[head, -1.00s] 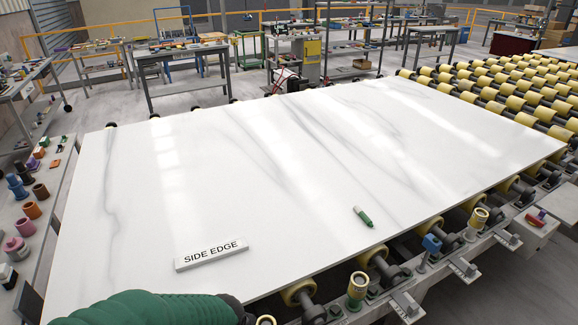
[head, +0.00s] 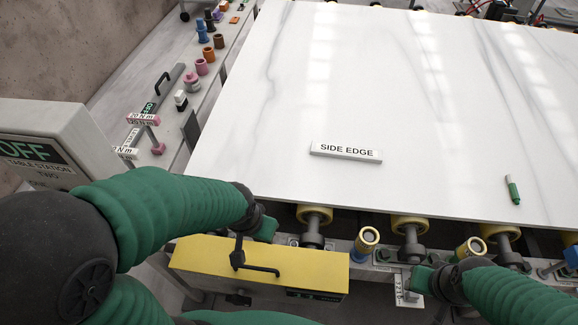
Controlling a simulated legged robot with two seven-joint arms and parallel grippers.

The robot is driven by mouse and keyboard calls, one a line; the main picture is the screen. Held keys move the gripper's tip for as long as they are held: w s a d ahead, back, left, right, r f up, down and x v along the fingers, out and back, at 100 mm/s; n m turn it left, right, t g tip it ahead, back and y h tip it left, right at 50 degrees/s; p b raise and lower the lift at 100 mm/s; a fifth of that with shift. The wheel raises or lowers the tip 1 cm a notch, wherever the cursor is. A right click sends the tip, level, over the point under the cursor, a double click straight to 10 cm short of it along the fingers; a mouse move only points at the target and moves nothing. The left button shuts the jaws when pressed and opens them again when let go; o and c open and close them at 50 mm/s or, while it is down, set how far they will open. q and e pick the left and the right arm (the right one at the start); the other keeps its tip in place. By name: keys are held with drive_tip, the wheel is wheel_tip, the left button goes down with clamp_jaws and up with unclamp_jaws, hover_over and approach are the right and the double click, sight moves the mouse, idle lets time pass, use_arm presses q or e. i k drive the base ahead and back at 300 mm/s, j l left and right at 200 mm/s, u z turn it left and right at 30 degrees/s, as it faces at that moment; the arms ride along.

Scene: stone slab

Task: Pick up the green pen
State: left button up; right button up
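The green pen (head: 512,190) lies on the white stone slab (head: 400,110), near its front edge at the right of the head view. It has a green body and a pale upper part. My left gripper (head: 266,229) is at the slab's front edge, left of the label block and far from the pen. My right gripper (head: 420,279) is in front of the slab, below and left of the pen, and apart from it. Both grippers are small and partly hidden by my wrists, so I cannot tell their finger openings.
A white "SIDE EDGE" block (head: 346,151) lies on the slab left of the pen. Yellow rollers (head: 410,226) and brass-coloured cups (head: 367,238) line the front edge. A yellow box with a handle (head: 255,270) stands below my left gripper. A side bench (head: 222,62) holds several coloured parts.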

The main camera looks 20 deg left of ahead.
sight(511, 183)
drive_tip(key=i+l+u, duration=0.15)
drive_tip(key=l, duration=0.2)
drive_tip(key=i+l+u, duration=0.15)
drive_tip(key=l, duration=0.25)
drive_tip(key=i+l+u, duration=0.15)
drive_tip(key=l, duration=0.25)
drive_tip(key=i+l+u, duration=0.2)
drive_tip(key=l, duration=0.25)
drive_tip(key=k+j, duration=0.05)
drive_tip(key=k, duration=0.05)
